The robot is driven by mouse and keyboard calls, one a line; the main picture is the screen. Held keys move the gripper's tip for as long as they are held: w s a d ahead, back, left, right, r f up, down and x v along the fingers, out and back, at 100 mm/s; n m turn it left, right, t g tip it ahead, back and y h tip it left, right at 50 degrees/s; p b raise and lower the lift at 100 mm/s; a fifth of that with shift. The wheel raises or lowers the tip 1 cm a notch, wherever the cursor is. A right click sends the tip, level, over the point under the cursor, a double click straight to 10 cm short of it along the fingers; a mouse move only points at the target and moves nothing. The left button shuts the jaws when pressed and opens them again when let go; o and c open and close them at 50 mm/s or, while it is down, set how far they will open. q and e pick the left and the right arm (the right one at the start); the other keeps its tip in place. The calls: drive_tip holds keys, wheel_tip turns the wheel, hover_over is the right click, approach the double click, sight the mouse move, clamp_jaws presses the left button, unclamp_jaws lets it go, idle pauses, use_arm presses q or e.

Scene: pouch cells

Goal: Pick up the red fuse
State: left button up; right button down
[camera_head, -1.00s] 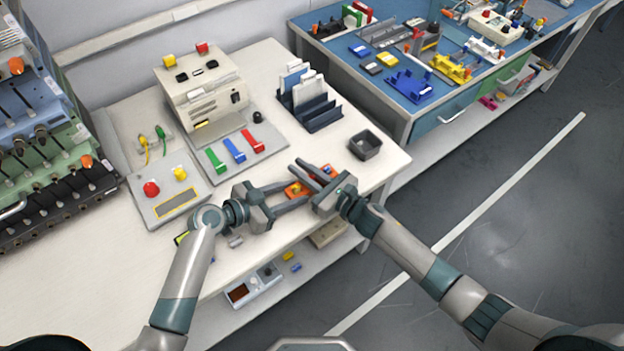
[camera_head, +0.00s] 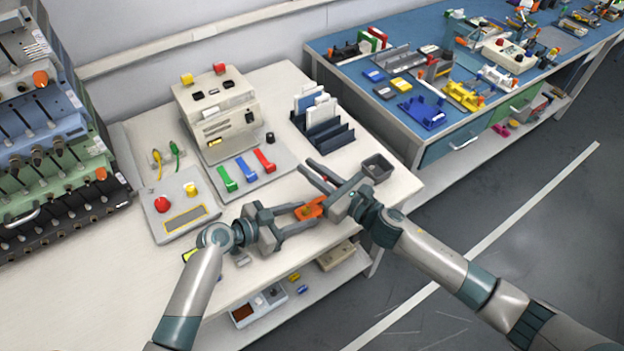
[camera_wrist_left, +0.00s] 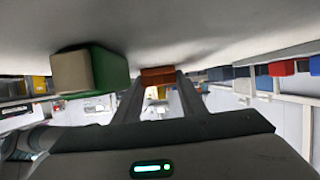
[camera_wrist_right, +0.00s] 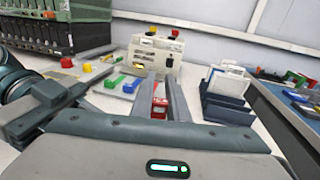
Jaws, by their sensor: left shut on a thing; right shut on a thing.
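A small red piece, which looks like the red fuse (camera_wrist_right: 159,107), is between the fingertips of my right gripper (camera_wrist_right: 158,98) in the right wrist view. In the head view my right gripper (camera_head: 312,172) is above the white bench, and its fingers mostly hide the red piece. My left gripper (camera_head: 304,215) is just below it in the picture, shut on an orange block (camera_head: 308,209). The block also shows between the left fingertips in the left wrist view (camera_wrist_left: 158,75). The two grippers are close together.
A dark open bin (camera_head: 378,167) stands just right of my right gripper. Behind are a card rack (camera_head: 325,128), a beige device (camera_head: 215,112) and a panel with green, blue and red levers (camera_head: 245,168). A button box (camera_head: 180,205) is at left. The bench front is mostly clear.

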drive_tip(key=shift+r, duration=0.55)
use_arm(q)
drive_tip(key=o, duration=1.2)
drive_tip(key=shift+c, duration=0.2)
drive_tip(key=shift+a, duration=0.1)
drive_tip(key=v, duration=1.2)
